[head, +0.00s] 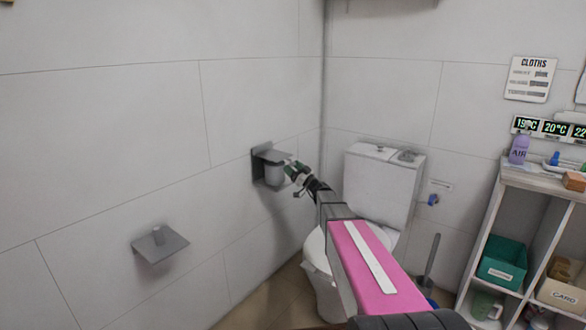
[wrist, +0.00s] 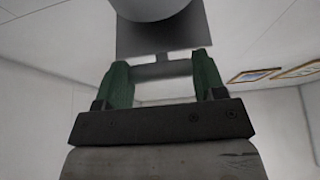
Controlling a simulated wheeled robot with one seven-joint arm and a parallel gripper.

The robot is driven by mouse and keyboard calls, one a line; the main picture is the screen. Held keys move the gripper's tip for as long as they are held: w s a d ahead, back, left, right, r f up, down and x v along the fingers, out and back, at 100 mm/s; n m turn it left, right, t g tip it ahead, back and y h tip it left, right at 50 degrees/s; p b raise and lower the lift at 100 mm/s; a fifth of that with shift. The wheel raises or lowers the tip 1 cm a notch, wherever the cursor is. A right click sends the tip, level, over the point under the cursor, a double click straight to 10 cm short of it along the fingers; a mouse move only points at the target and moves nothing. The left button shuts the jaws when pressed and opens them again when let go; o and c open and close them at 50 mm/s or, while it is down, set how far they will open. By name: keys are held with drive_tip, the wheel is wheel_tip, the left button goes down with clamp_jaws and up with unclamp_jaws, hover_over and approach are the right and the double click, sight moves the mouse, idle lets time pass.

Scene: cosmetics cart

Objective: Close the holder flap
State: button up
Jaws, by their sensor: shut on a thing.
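The grey holder (head: 258,168) is fixed to the left wall near the corner, with a pale roll (head: 273,174) in it. Its flap (head: 270,154) stands out from the wall above the roll, apparently near level. My gripper (head: 290,167) is at the holder's right front side, with green fingers. In the wrist view, the fingers of my gripper (wrist: 162,68) reach a dark grey plate (wrist: 150,42), which looks like the flap, with the pale round roll (wrist: 155,8) beyond it. The jaws are shut on what appears to be the flap's edge; the exact contact is hard to see.
A second grey wall fixture (head: 160,246) with a short peg is at the lower left. A white toilet (head: 383,185) stands behind my arm, with a brush (head: 431,262) to its right. A shelf cart (head: 545,182) with bins is at the right.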

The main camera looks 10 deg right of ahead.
drive_tip(key=shift+a+f, duration=0.1)
drive_tip(key=shift+f, duration=0.2)
drive_tip(key=o, duration=1.3)
drive_tip(key=shift+w+r, duration=0.1)
drive_tip(key=v, duration=1.1)
drive_tip(key=shift+a, duration=0.1)
drive_tip(key=s+a+f+m+g+h, duration=0.1)
drive_tip(key=s+a+f+g+h, duration=0.1)
drive_tip(key=s+a+f+g, duration=0.5)
drive_tip(key=s+a+f+m+g+h, duration=0.15)
drive_tip(key=s+a+f+g, duration=0.25)
drive_tip(key=s, duration=0.4)
drive_tip(key=s+d+f+m+g+h, duration=0.1)
drive_tip(key=s+d+f+m+h, duration=0.1)
drive_tip(key=s+h, duration=0.2)
drive_tip(key=s+d+f+m+g+h, duration=0.2)
drive_tip(key=s+d+h, duration=0.1)
drive_tip(key=s, duration=0.4)
drive_tip(key=s+d+f+m+g+h, duration=0.2)
drive_tip(key=s+h, duration=0.3)
drive_tip(key=s, duration=0.1)
drive_tip(key=shift+s+d+f+m+h, duration=0.15)
drive_tip(key=shift+s+f+m+h, duration=0.1)
drive_tip(key=shift+f+h, duration=0.15)
